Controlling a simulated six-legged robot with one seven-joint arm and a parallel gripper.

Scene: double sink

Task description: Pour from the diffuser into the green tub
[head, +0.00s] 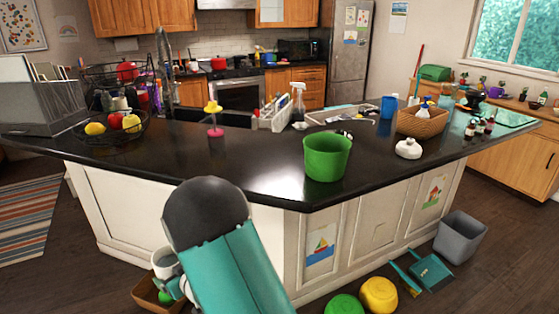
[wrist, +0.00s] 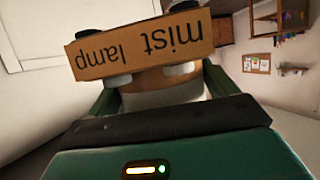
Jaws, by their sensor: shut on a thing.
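The green tub (head: 327,157) stands upright on the black counter near its front edge, right of centre in the head view. Its rim is open at the top. In the wrist view my gripper (wrist: 150,75) is shut around a rounded brown-and-white body, apparently the diffuser (wrist: 150,80). A cardboard label (wrist: 140,47) reading "mist lamp" upside down covers part of it. In the head view my arm reaches down at the lower left, below the counter top and apart from the tub. A pale rounded thing (head: 164,262) shows beside the arm; its link to the grip is unclear.
The counter (head: 240,165) has bare room left of the tub. A white lidded pot (head: 408,148) and a wicker basket (head: 422,121) stand to its right. A pink-and-yellow item (head: 213,118) and a fruit basket (head: 110,130) stand leftward.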

